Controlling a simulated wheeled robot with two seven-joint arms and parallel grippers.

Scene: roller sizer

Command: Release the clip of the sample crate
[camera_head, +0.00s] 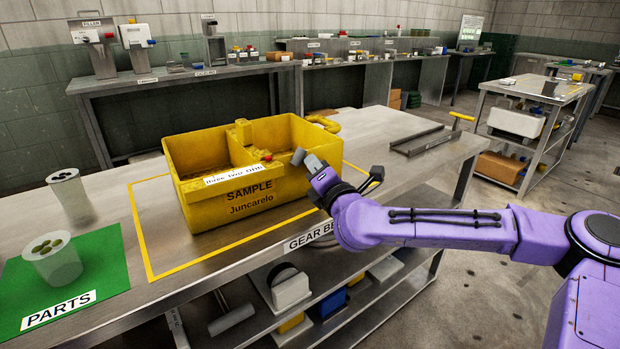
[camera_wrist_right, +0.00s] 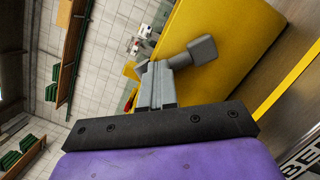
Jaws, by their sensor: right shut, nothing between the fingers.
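The yellow sample crate (camera_head: 205,210) stands on the steel bench, its label facing front. My right gripper (camera_head: 314,164) is at the crate's right end, shut and empty. In the right wrist view its closed fingers (camera_wrist_right: 157,86) point toward the yellow crate wall (camera_wrist_right: 225,35). A small grey knob on a short stem (camera_wrist_right: 203,50) is right by the fingertips and also shows in the head view (camera_head: 298,157). It looks like the clip; I cannot tell whether the fingers touch it. My left gripper is out of view.
A yellow outline (camera_head: 148,245) surrounds the crate on the bench. Two cups of parts (camera_head: 52,262) stand at the left, one on a green mat (camera_head: 105,262). A metal channel (camera_head: 425,141) lies at the right. Shelves below hold loose items.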

